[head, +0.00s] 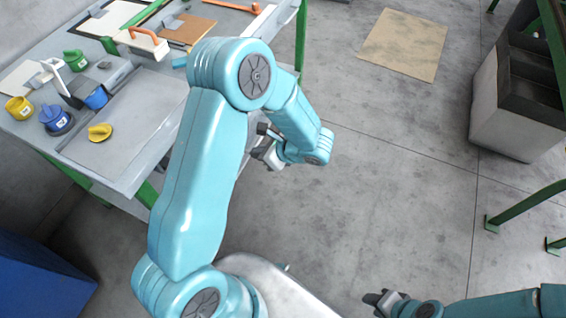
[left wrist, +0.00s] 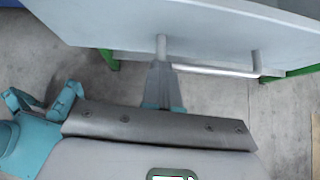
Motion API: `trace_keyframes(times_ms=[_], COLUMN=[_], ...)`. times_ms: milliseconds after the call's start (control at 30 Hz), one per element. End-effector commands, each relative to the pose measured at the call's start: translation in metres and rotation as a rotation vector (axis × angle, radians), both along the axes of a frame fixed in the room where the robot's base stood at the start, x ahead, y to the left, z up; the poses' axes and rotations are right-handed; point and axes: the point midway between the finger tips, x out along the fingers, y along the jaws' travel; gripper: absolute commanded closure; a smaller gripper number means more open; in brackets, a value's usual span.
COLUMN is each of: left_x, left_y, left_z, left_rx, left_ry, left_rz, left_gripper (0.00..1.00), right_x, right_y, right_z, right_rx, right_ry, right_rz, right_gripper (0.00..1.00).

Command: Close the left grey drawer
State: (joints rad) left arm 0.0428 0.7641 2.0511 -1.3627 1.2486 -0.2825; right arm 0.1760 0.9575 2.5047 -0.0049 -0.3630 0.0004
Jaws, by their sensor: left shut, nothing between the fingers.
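In the left wrist view a light grey drawer front (left wrist: 215,32) spans the top, with a bar handle (left wrist: 215,71) on two posts. I take it for the left grey drawer; how far it stands out cannot be told. My left gripper (left wrist: 160,70) is shut and empty, its tips at the handle's left end; whether they touch it is unclear. In the head view my left gripper (head: 264,145) is off the right side of the workbench, and my arm hides the drawer front there. My right gripper (head: 383,299) is low, far from the bench; its jaw opening is unclear.
A grey bin (head: 515,105) stands at right, a cardboard sheet (head: 404,45) on the floor. The floor between is clear.

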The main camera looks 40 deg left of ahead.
Motion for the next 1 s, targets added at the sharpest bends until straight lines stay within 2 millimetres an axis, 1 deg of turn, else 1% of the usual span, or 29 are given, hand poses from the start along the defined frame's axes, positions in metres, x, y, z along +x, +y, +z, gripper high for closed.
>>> trace_keyframes(times_ms=[33, 200, 400, 500, 700, 833, 1000], left_x=[-0.004, -0.016, -0.027, -0.031, -0.037, -0.039, -0.04], left_y=[0.015, 0.061, 0.108, 0.126, 0.153, 0.162, 0.168], left_z=[-0.004, -0.004, -0.003, -0.002, -0.001, -0.001, 0.0], left_rx=[0.0, 0.0, 0.0, 0.001, 0.0, -0.001, 0.001], left_ry=[0.0, 0.0, -0.002, -0.002, -0.001, 0.0, 0.0], left_rz=[0.006, 0.007, 0.006, 0.004, 0.002, 0.0, 0.0], left_gripper=[1.0, 1.0, 1.0, 1.0, 1.0, 1.0, 1.0], right_x=[0.0, 0.0, 0.0, 0.0, 0.0, 0.0, 0.0], right_y=[0.0, 0.0, 0.0, 0.0, 0.0, 0.0, 0.0], right_z=[-0.007, -0.018, -0.028, -0.032, -0.037, -0.038, -0.039], right_rx=[0.0, 0.0, 0.0, 0.0, 0.0, 0.0, 0.0], right_ry=[0.0, 0.0, 0.0, 0.0, 0.0, 0.0, 0.0], right_rz=[0.0, 0.0, 0.0, 0.0, 0.0, 0.0, 0.0], right_gripper=[0.62, 0.62, 0.62, 0.62, 0.62, 0.62, 0.62])
